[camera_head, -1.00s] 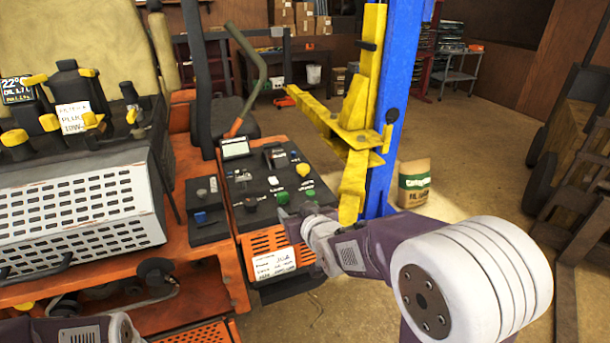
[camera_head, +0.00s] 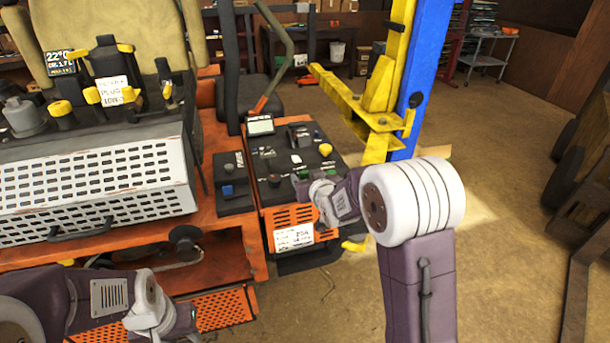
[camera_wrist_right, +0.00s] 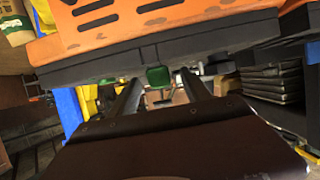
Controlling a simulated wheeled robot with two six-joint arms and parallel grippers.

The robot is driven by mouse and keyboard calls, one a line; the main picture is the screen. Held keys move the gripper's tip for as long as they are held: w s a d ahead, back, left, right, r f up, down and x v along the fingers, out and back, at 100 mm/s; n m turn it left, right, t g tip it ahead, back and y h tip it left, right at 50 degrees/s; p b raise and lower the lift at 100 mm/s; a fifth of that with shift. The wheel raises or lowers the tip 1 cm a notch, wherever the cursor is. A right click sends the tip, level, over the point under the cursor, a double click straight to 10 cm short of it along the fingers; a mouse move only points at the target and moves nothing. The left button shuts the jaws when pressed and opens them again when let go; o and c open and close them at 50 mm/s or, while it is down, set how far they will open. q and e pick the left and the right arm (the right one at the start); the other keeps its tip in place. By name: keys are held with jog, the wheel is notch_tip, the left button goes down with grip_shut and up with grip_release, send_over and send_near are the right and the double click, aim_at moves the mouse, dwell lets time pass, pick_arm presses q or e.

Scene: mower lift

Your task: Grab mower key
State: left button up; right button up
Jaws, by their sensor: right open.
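The mower's black control panel (camera_head: 290,153) holds several small knobs and switches in the head view. I cannot make out which small part on it is the mower key. My right gripper (camera_head: 300,184) is at the panel's front edge, beside a green button (camera_head: 327,173). In the right wrist view its two fingers (camera_wrist_right: 160,88) are apart, and a small green part (camera_wrist_right: 158,76) shows between and beyond them. Nothing is visibly held. My left gripper (camera_head: 188,320) is low at the front left, mostly hidden behind its own wrist, above an orange perforated step.
A label (camera_head: 294,237) is on the orange vent below the panel. A yellow and blue lift post (camera_head: 425,70) stands just right of the panel. A white perforated cover (camera_head: 95,180) and the seat (camera_head: 110,30) are at left.

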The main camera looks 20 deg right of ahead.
jog(key=shift+w+d+f, duration=0.1)
jog(key=shift+d, duration=0.05)
jog(key=shift+s, duration=0.2)
jog(key=c, duration=1)
grip_shut()
jog(key=shift+w, duration=0.1)
jog(key=r, duration=0.5)
jog(key=shift+s+d, duration=0.25)
jog(key=shift+s, duration=0.15)
jog(key=s+d+r+p, duration=0.3)
jog(key=s+d+r, duration=0.3)
jog(key=s, duration=0.3)
